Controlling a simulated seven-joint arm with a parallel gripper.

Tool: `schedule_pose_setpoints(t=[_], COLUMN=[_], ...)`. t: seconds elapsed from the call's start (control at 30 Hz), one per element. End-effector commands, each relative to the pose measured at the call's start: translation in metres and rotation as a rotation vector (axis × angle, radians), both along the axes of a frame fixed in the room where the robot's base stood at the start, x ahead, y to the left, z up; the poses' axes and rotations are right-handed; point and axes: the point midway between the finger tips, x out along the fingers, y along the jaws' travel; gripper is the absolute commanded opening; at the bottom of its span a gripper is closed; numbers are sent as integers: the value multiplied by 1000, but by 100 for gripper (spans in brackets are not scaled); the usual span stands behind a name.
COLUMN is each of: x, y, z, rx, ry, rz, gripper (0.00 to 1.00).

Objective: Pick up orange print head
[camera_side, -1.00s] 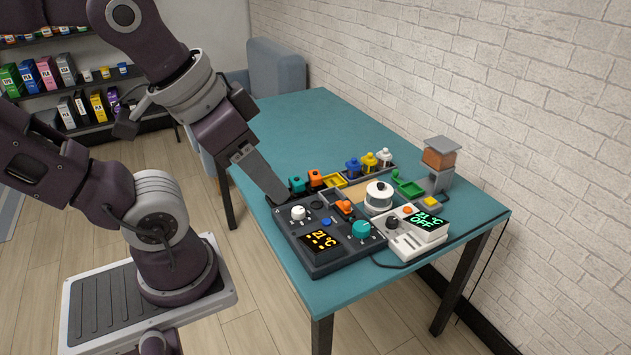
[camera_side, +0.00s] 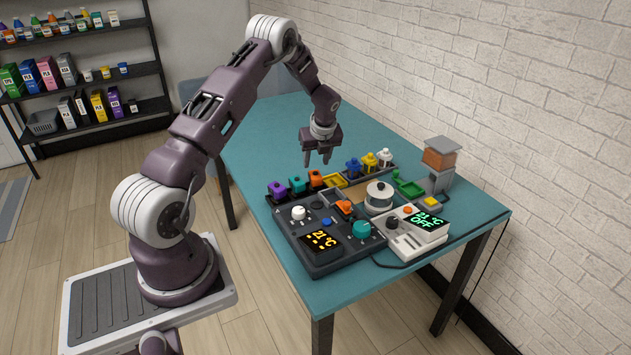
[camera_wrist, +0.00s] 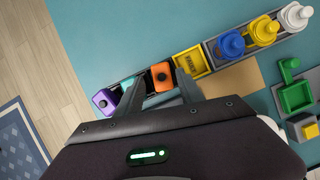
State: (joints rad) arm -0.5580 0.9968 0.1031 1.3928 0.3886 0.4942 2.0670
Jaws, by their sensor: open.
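The orange print head (camera_side: 316,178) sits in a dark rack on the teal table, to the right of the teal print head (camera_side: 296,184) and the purple print head (camera_side: 277,190). In the wrist view the orange print head (camera_wrist: 160,77) shows as an orange block with a dark round hole. My gripper (camera_side: 317,163) is open and empty, pointing down above the rack. In the wrist view its two fingers lie on either side of the orange print head, with the left finger partly covering the teal one. The side view shows the fingertips above the heads; contact is not visible.
An empty yellow slot (camera_wrist: 193,63) is right of the orange head, followed by blue (camera_side: 353,166), yellow (camera_side: 369,162) and white (camera_side: 385,157) heads. A dark control station (camera_side: 324,240) with knobs stands in front. The table behind the rack is clear.

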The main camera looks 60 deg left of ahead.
Motion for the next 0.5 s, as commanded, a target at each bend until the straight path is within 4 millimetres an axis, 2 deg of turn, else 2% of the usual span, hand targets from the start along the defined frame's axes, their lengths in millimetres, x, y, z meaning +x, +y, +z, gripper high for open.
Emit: schedule_pose_setpoints(t=[0.3,0.5], x=[1,3], y=[7,12], z=[-53,-65], rx=[-2,-2], ry=[2,1], rz=[2,2], gripper=[45,45])
